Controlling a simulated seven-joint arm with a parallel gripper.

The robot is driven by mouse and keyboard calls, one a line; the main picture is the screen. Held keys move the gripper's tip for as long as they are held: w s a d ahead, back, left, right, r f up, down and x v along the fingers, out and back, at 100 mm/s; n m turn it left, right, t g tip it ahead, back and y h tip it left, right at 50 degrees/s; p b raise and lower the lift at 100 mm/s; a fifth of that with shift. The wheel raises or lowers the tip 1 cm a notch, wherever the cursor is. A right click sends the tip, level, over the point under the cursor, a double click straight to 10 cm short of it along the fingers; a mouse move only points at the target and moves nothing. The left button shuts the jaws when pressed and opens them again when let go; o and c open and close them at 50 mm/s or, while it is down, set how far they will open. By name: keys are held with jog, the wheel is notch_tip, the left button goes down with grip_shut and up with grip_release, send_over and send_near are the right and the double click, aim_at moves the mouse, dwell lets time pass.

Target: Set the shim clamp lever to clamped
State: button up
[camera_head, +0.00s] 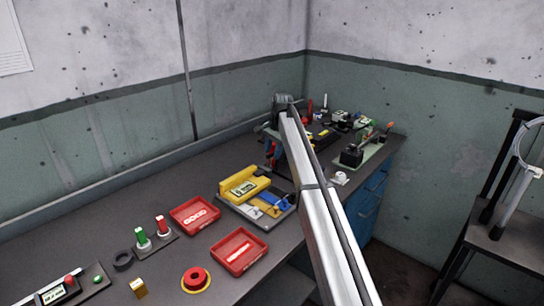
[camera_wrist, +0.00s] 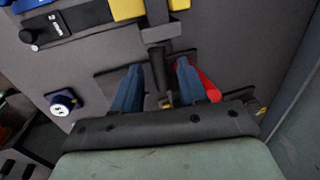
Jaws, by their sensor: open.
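In the wrist view my gripper (camera_wrist: 159,72) is open, with its two blue fingers spread apart. A black upright handle (camera_wrist: 157,62) stands between the fingers, with a dark bracket behind it; I take it for the shim clamp lever, but no label on it can be read. Whether a finger touches it I cannot tell. A red rounded bar (camera_wrist: 212,92) shows close beside the right finger. In the head view my gripper (camera_head: 272,150) is at the back of the bench, partly hidden by my arm, and the lever cannot be made out there.
The bench (camera_head: 110,215) holds a yellow fixture (camera_head: 240,182), two red trays (camera_head: 193,215) and a red button (camera_head: 195,279). A green-based device (camera_head: 362,152) stands at the back right.

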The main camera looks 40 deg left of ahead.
jog(key=shift+x, duration=1.4)
jog(key=shift+c, duration=0.2)
grip_shut()
